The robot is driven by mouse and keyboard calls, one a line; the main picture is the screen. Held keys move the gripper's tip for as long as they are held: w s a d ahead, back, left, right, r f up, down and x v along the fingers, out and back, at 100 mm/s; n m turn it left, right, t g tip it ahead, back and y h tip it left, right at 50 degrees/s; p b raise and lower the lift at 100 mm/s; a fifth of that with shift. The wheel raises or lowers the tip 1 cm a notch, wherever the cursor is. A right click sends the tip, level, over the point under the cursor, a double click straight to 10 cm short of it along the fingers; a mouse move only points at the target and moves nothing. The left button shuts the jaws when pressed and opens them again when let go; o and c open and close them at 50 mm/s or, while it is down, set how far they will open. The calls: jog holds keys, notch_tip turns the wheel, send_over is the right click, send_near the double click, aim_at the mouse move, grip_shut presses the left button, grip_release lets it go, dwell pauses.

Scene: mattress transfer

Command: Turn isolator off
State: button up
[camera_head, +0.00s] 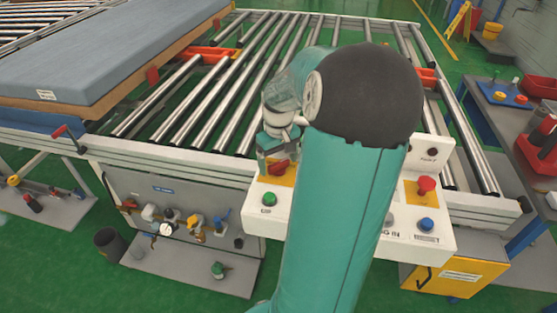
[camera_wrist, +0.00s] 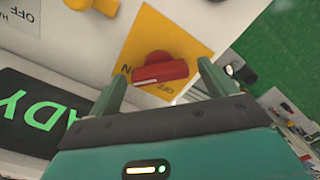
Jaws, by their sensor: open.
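The isolator is a red rotary knob (camera_wrist: 160,70) on a yellow plate (camera_wrist: 185,38) in the wrist view. Its bar lies roughly crosswise, with its left end near a partly hidden label ending in "N"; "OFF" shows below its right part. In the head view the red knob (camera_head: 279,167) sits at the left of the white control panel (camera_head: 264,218). My gripper (camera_wrist: 162,74) is open, one finger either side of the knob in the picture; whether they touch it I cannot tell. In the head view my gripper (camera_head: 270,146) is just above the knob, partly hidden by my arm.
A red emergency button (camera_head: 426,185), a blue button (camera_head: 426,225) and a green button (camera_head: 269,199) are on the panel. A roller conveyor (camera_head: 215,95) stretches behind, with a grey mattress (camera_head: 110,50) at left.

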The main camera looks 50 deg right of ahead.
jog(key=c, duration=1)
jog(key=shift+n, duration=0.4)
jog(key=n, duration=1.7)
